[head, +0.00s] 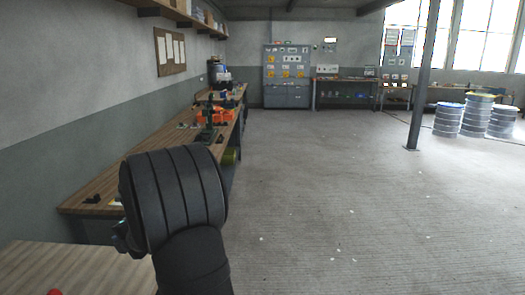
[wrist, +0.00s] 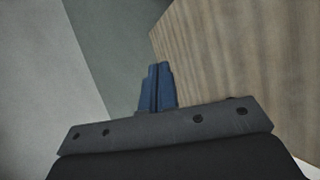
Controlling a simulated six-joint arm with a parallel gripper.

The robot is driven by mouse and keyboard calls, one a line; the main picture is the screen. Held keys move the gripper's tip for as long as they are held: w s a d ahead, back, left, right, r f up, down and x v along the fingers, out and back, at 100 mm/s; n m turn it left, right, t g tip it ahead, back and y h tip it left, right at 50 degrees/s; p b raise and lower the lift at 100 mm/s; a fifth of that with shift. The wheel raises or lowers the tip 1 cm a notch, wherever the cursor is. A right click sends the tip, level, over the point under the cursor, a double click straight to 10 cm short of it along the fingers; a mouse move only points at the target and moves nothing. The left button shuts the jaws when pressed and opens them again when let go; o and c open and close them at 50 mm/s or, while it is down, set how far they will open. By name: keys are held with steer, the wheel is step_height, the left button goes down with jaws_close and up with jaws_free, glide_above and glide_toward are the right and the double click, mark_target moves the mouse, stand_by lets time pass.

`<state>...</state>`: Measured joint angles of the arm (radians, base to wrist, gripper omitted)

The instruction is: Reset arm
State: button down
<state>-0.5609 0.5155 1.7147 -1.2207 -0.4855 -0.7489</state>
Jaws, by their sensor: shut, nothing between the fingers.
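My gripper (wrist: 158,68) shows in the wrist view with its two blue fingers pressed together and nothing between them. A wooden surface (wrist: 225,70) fills the right of that view, beside and beyond the fingers. A grey two-tone wall (wrist: 70,60) fills the left. In the head view my dark, ribbed arm stands raised at the lower left and hides most of the gripper.
A long wooden workbench (head: 95,204) with tools runs along the left wall. A nearer wooden tabletop (head: 75,270) is at the bottom left, with a small red thing (head: 54,292) at the edge. A steel post (head: 424,80) and drums (head: 478,112) stand right. The central floor is clear.

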steer(key=w+a+r+m+t+h, duration=0.3)
steer(key=w+a+m+h, duration=0.1)
steer(key=w, duration=0.5)
steer(key=shift+w+m+t+h, duration=0.2)
steer(key=shift+m+t+h, duration=0.2)
steer(key=shift+m+h, duration=0.45)
